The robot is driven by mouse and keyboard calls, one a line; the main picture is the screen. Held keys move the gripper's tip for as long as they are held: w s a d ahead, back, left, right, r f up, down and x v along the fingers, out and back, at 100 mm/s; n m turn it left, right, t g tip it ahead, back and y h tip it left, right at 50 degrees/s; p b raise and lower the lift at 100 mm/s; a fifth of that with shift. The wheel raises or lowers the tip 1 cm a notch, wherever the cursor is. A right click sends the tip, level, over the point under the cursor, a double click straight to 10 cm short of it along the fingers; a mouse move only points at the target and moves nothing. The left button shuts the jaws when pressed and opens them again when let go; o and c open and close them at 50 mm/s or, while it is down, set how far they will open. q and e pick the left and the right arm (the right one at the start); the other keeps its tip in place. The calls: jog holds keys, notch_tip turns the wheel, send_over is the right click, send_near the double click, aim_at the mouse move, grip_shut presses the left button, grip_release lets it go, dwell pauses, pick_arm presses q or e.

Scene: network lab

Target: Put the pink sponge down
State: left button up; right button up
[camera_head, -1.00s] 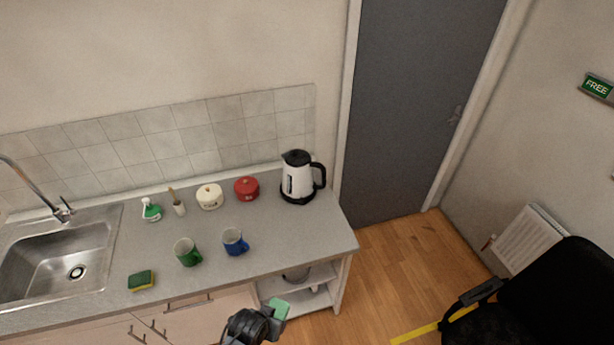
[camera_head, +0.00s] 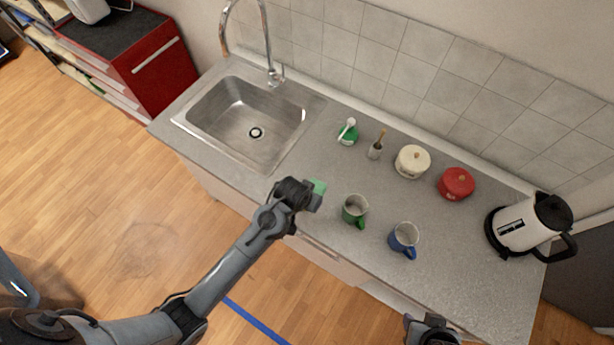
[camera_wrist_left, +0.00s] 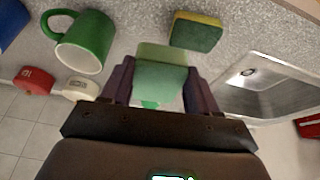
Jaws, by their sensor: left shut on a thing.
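My left gripper (camera_head: 303,197) is shut on a pale green sponge-like block (camera_head: 317,187). It is over the front part of the counter, between the sink and the green mug. In the left wrist view the block (camera_wrist_left: 160,75) sits between both fingers; whether it touches the counter is unclear. I see no pink sponge. A yellow and dark green sponge (camera_wrist_left: 196,32) lies on the counter beside the held block, near the sink; the left gripper hides it in the head view. My right gripper (camera_head: 432,328) is partly visible at the bottom edge; its jaws are unclear.
The sink (camera_head: 250,120) is left of the left gripper. A green mug (camera_head: 355,210) and blue mug (camera_head: 404,239) stand to its right. Behind are a green-capped bottle (camera_head: 348,132), brush holder (camera_head: 376,148), white pot (camera_head: 412,161), red pot (camera_head: 457,183) and kettle (camera_head: 530,225).

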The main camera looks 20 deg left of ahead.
pick_arm(q)
jog(key=w+d+b, duration=0.4)
jog(key=w+d, duration=0.1)
jog(key=w, duration=0.2)
jog(key=shift+m, duration=0.4)
jog(key=w+a+f, duration=0.1)
jog(key=a+f, duration=0.1)
jog(key=a, duration=0.1)
jog(key=w+a+f+p, duration=0.1)
jog(key=a+f, duration=0.1)
jog(key=a, duration=0.1)
jog(key=w+a+f, duration=0.2)
jog(key=a+f, duration=0.1)
jog(key=shift+a+f, duration=0.1)
jog(key=shift+a, duration=0.3)
jog(key=shift+f+p, duration=0.35)
jog(key=shift+f, duration=1.6)
pick_arm(e)
jog(key=x, duration=0.4)
jog(key=shift+s+a+f, duration=0.1)
jog(key=shift+s+a, duration=0.1)
jog(key=shift+s, duration=0.05)
pick_arm(q)
jog(key=shift+f, duration=0.1)
jog(key=shift+f, duration=0.15)
jog(key=o, duration=1)
pick_arm(e)
jog(key=shift+f, duration=0.1)
